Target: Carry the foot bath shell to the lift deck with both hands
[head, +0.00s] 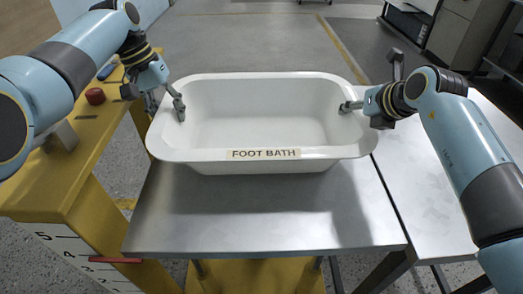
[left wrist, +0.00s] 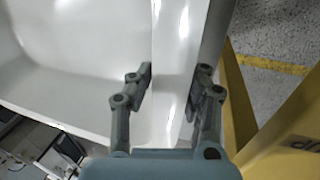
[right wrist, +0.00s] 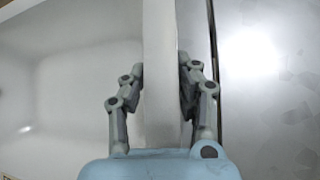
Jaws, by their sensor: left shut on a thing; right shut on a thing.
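The foot bath shell (head: 265,115) is a white, rounded rectangular tub with a "FOOT BATH" label on its near side. It is upright and looks level over a grey metal deck (head: 265,220) with yellow structure below; I cannot tell whether its base touches the deck. My left gripper (head: 178,104) is shut on the shell's left rim, and the left wrist view shows the rim (left wrist: 170,75) between its fingers. My right gripper (head: 350,106) is shut on the right rim, which also shows between the fingers in the right wrist view (right wrist: 160,60).
A yellow bench (head: 60,175) with a red knob (head: 95,96) and a number scale (head: 85,255) stands at the left. A second grey metal surface (head: 450,170) lies right of the deck across a narrow gap. Open floor (head: 260,40) lies beyond the shell.

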